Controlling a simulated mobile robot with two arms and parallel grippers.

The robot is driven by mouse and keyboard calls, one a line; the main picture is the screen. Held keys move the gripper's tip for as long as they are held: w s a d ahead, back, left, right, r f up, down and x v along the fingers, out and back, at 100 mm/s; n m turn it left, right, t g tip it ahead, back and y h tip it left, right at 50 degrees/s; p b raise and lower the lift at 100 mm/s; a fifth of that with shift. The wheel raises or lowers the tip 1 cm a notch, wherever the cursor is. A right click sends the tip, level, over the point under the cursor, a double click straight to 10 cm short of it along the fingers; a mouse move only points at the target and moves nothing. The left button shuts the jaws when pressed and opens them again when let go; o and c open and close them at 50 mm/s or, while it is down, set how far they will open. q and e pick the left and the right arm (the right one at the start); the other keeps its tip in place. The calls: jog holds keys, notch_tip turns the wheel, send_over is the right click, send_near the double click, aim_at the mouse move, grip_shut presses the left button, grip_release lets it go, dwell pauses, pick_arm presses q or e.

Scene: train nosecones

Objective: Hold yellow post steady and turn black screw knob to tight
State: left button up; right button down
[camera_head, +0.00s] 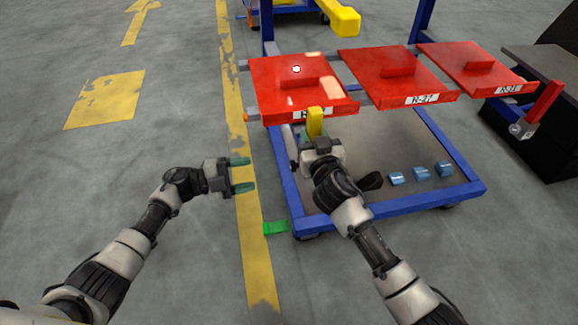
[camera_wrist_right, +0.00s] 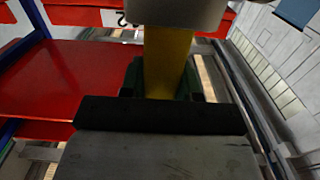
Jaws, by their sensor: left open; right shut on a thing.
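The yellow post (camera_head: 314,122) stands at the front edge of the left red panel (camera_head: 267,78) in the head view. My right gripper (camera_head: 316,138) is shut on the post. In the right wrist view the yellow post (camera_wrist_right: 168,65) sits between the green fingers, with a grey block across its upper end. My left gripper (camera_head: 244,174) is open and empty, left of the blue cart and apart from the post. I cannot make out the black screw knob for certain; my right gripper and arm cover the area below the post.
The blue cart frame (camera_head: 452,196) carries two more red panels (camera_head: 392,75) (camera_head: 470,68). Several small blue blocks (camera_head: 421,172) lie on its lower shelf. A green piece (camera_head: 276,228) juts from its left corner. Floor around my left gripper is clear.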

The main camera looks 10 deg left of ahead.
aim_at(296, 166)
pick_arm(q)
jog(key=w+d+n, duration=0.3)
jog(key=d+n, duration=0.8)
jog(key=n, duration=0.1)
jog(key=shift+w, duration=0.25)
jog(key=c, duration=0.9)
